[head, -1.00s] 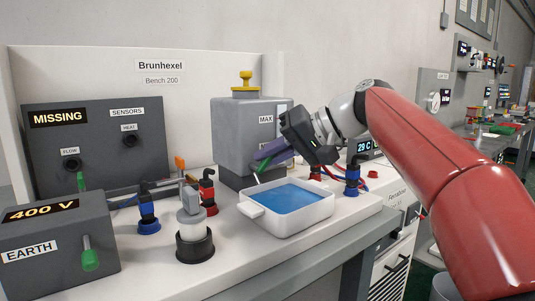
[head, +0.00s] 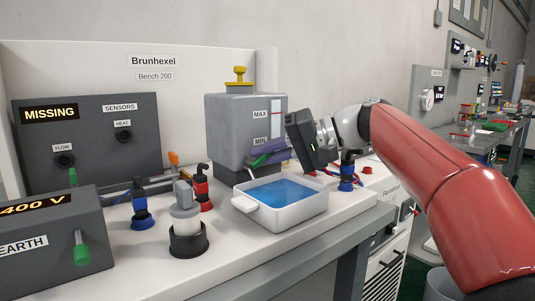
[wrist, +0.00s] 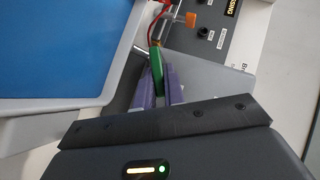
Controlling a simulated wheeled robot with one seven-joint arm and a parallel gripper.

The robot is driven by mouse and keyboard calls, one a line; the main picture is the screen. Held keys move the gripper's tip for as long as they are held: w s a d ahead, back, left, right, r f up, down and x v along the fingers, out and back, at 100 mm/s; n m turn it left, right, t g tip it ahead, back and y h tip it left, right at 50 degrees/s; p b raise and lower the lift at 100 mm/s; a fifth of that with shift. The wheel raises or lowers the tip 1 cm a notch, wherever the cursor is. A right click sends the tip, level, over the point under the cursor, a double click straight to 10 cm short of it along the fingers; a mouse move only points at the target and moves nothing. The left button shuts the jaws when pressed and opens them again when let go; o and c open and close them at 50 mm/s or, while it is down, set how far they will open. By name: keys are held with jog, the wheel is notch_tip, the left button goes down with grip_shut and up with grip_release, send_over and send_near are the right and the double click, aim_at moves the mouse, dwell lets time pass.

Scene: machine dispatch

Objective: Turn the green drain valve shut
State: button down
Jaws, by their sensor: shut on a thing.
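The green drain valve handle (wrist: 156,62) sits between the purple fingers of my gripper (wrist: 153,82) in the wrist view. My gripper is shut on it. In the head view my gripper (head: 262,155) is at the lower front of the grey tank (head: 228,125). A small part of the green handle (head: 261,160) shows there, lying close to level; the fingers hide the rest. A metal pipe end (wrist: 142,52) shows beside the handle. The white tray (head: 285,222) with blue liquid stands below and in front of the valve.
Red and blue hose fittings stand left of the tray, with a grey-topped fitting (head: 186,225) in a black ring nearest. A yellow cap (head: 239,75) tops the tank. The bench's front right edge is clear.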

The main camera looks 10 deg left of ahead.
jog(key=c, duration=1.5)
grip_release()
jog(key=shift+d, duration=0.1)
jog(key=shift+v, duration=3.85)
jog(key=shift+o, duration=0.3)
